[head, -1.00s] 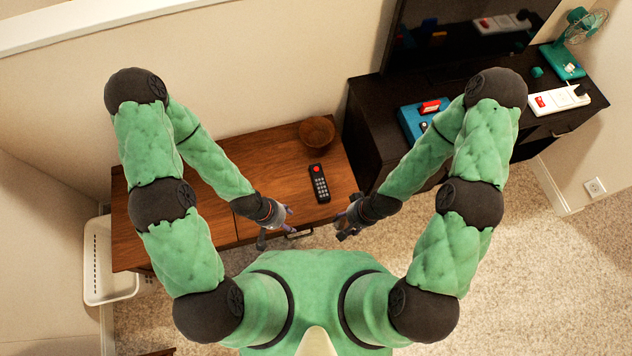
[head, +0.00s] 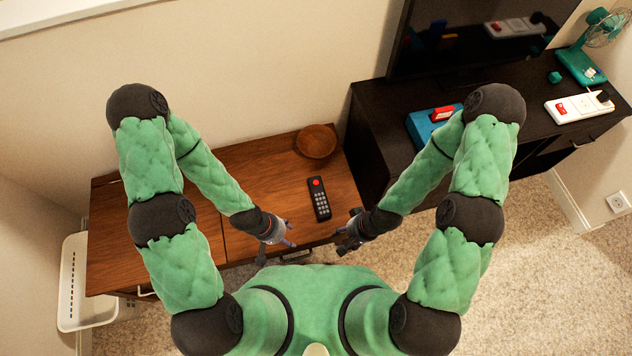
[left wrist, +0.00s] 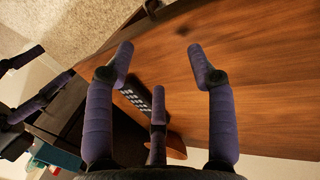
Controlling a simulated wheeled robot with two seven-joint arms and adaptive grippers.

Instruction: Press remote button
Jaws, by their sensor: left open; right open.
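A black remote (head: 319,199) with a round red button (head: 316,182) at its far end lies on the brown wooden cabinet top (head: 270,160). My left gripper (head: 288,238) is open and empty near the cabinet's front edge, to the left of the remote and apart from it. My right gripper (head: 346,236) is open and empty to the right, beside the front edge. In the left wrist view the remote (left wrist: 134,98) shows partly behind my left gripper's fingers (left wrist: 160,55); its red button is hidden there.
A wooden bowl (head: 316,142) stands behind the remote on the cabinet. A dark desk (head: 400,175) on the right holds a blue box, a white power strip (head: 579,107), a green fan (head: 597,45) and a screen (head: 470,35). A white basket (head: 72,290) stands at the left.

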